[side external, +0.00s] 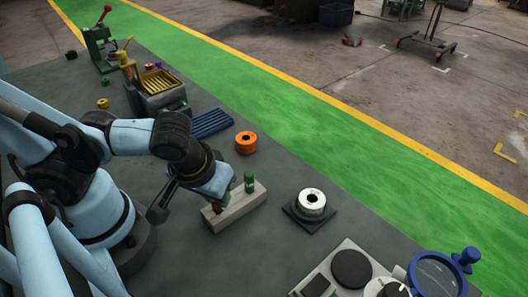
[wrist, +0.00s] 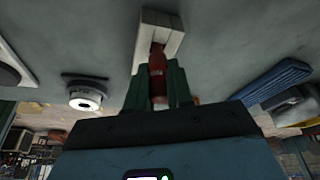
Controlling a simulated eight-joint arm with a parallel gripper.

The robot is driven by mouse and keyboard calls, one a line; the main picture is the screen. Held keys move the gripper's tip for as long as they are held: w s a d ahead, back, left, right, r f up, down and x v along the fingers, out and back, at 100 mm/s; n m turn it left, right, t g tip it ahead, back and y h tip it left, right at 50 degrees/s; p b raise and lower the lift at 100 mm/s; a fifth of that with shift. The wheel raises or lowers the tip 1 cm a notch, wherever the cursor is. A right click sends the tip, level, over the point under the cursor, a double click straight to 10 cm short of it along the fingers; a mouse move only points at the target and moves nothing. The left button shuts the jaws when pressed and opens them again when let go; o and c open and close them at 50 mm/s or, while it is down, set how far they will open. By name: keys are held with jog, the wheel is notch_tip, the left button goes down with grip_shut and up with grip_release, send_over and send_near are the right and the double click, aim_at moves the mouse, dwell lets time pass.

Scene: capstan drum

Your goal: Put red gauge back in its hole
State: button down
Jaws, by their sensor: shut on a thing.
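The red gauge (wrist: 157,66) is a small red cylinder between the dark green fingers of my gripper (wrist: 158,78) in the wrist view. My gripper (side external: 217,206) is shut on it over the left end of a pale block (side external: 248,205) in the side view, where only a little red shows. The pale block also shows in the wrist view (wrist: 147,32), with a dark opening near the gauge's far end. I cannot tell whether the gauge's tip is inside a hole or just above it. A green gauge (side external: 249,181) stands upright at the block's right end.
A silver ring on a dark square base (side external: 312,203) stands right of the block. An orange ring (side external: 246,142) and a blue ribbed piece (side external: 211,123) lie behind. A control panel (side external: 352,270) and a blue-rimmed magnifier (side external: 437,277) are at front right. Grey bench surface lies clear between them.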

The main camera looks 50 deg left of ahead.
jog(key=shift+f, duration=0.6)
dwell(0.7)
jog(key=c, duration=0.9)
grip_release()
jog(key=shift+r, duration=0.1)
jog(key=shift+v, duration=5.95)
jog(key=w+a+m+t, duration=0.1)
jog(key=w+a, duration=0.2)
jog(key=w, duration=0.1)
jog(key=w+a+m+t+h, duration=0.1)
jog(key=w+a+m, duration=0.1)
jog(key=w+a, duration=0.1)
jog(key=w+a+f+m+t, duration=0.1)
jog(key=w+a+m, duration=0.1)
jog(key=w, duration=0.4)
jog(key=shift+w+a+f+t+h, duration=0.15)
jog(key=shift+a+t+h, duration=0.15)
jog(key=shift+a, duration=0.45)
